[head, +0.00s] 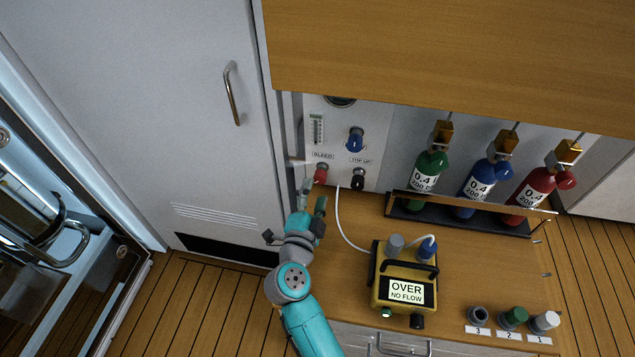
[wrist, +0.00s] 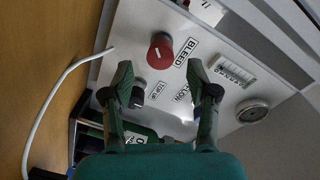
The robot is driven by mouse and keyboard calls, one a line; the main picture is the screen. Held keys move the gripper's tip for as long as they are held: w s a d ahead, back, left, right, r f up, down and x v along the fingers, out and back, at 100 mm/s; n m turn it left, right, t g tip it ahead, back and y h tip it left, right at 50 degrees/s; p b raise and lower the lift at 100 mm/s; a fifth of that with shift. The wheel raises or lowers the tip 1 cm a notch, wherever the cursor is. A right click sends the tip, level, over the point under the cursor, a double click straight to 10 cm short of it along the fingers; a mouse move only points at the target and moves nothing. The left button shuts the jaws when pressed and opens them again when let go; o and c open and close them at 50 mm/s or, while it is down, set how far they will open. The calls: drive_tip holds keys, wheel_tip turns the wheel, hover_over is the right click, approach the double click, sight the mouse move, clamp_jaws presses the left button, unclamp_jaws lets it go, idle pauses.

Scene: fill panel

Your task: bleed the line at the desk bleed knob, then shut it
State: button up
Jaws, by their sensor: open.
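The red bleed knob (head: 321,174) sits low on the white fill panel (head: 375,122), beside the BLEED label. In the wrist view the red knob (wrist: 161,50) shows with a pale mark on its face, beyond and between my fingertips. My gripper (head: 312,196) is open and empty, just below the knob in the head view. In the wrist view my gripper (wrist: 160,78) has its two fingers spread apart, with none touching the knob as far as I can see.
A blue knob (head: 355,139) and a black TOP UP knob (head: 358,179) are on the panel. A yellow device (head: 378,290) reads OVER, NO FLOW. A white hose (head: 340,222) runs to it. Green (head: 428,172), blue (head: 478,187) and red (head: 530,193) cylinders stand in a rack at right.

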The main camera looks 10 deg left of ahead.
drive_tip(key=s, duration=0.7)
drive_tip(key=shift+a+r, duration=0.1)
drive_tip(key=shift+a, duration=0.1)
idle(1.1)
